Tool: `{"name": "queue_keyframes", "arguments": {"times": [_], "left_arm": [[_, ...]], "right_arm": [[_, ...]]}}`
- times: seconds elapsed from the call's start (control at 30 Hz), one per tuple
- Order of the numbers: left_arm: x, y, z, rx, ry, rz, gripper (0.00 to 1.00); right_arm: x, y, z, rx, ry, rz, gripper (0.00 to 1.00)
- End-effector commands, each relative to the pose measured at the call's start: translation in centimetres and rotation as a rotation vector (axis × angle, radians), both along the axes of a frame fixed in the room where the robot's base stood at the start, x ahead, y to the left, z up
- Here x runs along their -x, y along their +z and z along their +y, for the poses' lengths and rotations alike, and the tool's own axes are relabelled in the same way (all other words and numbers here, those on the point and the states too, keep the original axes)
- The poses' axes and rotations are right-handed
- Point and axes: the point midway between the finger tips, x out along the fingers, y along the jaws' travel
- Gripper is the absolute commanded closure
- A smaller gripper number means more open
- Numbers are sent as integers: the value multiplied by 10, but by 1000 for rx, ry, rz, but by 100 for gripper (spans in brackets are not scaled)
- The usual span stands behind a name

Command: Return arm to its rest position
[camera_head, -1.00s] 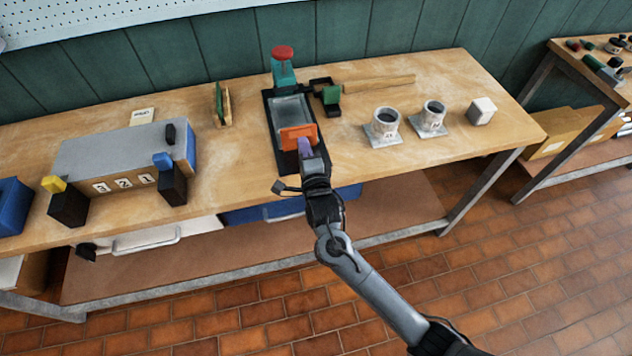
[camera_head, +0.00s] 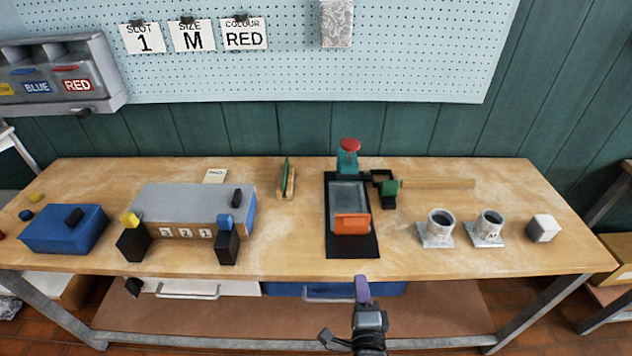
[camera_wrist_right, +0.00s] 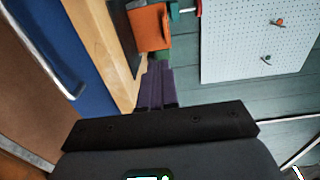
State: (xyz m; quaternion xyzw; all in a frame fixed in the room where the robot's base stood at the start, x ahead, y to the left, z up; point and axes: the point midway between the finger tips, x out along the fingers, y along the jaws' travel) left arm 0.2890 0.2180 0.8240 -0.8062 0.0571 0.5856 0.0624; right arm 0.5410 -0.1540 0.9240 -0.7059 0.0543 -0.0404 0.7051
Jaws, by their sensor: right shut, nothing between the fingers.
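My right gripper (camera_head: 362,288) is in front of the workbench (camera_head: 290,258), just below its front edge in the head view, beside the blue drawer (camera_head: 300,289). Its purple fingers are shut together with nothing between them; they also show in the right wrist view (camera_wrist_right: 158,82). Beyond it on the bench stands a press-like fixture on a black mat (camera_head: 350,247), with an orange block (camera_head: 352,223) and a red knob (camera_head: 349,145). The gripper is apart from the fixture. My left gripper is not in view.
A grey box with numbered slots (camera_head: 185,195) and a blue box (camera_head: 64,236) stand at the left of the bench. Two grey cups (camera_head: 440,223) on plates and a white cube (camera_head: 543,228) stand at the right. Cards reading slot 1, M, RED (camera_head: 243,34) hang on the pegboard.

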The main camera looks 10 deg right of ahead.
Motion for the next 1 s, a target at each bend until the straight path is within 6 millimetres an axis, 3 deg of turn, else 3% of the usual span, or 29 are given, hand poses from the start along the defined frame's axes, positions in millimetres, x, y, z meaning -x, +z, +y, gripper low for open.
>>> {"name": "queue_keyframes", "arguments": {"times": [0.1, 0.23, 0.37, 0.5, 0.7, 1.0], "left_arm": [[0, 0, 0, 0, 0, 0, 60], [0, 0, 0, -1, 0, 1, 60], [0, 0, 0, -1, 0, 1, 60], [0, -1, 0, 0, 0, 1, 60], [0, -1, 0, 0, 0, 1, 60], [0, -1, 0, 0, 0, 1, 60]], "right_arm": [[18, -28, -10, 14, -11, 54, 100], [50, -49, -38, 37, -14, 125, 100], [88, -72, -54, 196, 91, 340, 100], [130, -88, -58, 476, 289, 584, 100], [191, -92, -62, 932, 661, 846, 100], [254, -100, -65, 1424, 1214, 992, 100]]}}
